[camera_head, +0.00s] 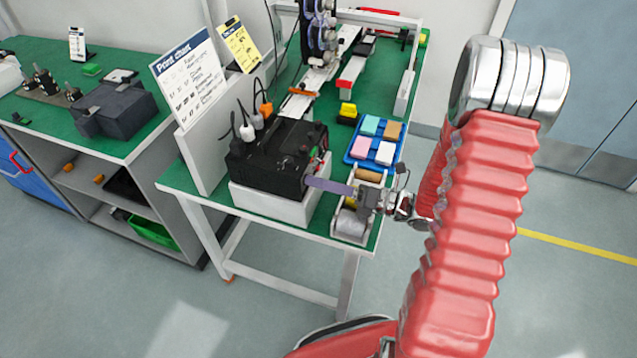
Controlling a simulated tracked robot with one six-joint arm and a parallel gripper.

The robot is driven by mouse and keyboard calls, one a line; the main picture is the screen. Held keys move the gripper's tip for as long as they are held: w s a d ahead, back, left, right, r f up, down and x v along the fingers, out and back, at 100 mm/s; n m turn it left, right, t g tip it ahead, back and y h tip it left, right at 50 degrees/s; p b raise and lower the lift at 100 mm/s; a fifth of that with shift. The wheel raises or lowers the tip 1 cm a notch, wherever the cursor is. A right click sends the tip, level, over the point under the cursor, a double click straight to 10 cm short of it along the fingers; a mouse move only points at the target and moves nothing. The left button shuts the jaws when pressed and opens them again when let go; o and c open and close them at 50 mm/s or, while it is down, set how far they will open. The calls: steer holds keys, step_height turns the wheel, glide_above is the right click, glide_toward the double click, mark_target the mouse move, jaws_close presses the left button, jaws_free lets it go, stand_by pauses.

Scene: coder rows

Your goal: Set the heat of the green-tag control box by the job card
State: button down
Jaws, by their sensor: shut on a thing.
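A black control box (268,158) stands on a white block on the green-topped bench. Its right-hand face carries small red and green parts (314,166), too small to read; I cannot tell which is the green tag. My gripper (312,184) reaches in from the right, its slim purple-grey end against the lower part of that face. It is shut on a small control there, which it mostly hides. The knob's setting cannot be read. A yellow card (240,46) stands behind the white "Print chart" board (190,82); its small text is unreadable.
A blue tray (360,161) with colored blocks and a metal-and-roll holder (350,224) sit close to my gripper on the bench. Cables with orange and white plugs (265,107) rise behind the box. A second bench (140,60) stands at left. The floor in front is clear.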

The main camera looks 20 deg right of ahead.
steer(key=shift+w+d, duration=0.2)
steer(key=shift+d, duration=0.05)
steer(key=c, duration=1.8)
jaws_free()
steer(key=shift+a, duration=0.1)
steer(key=shift+s, duration=0.15)
steer(key=shift+v, duration=6.85)
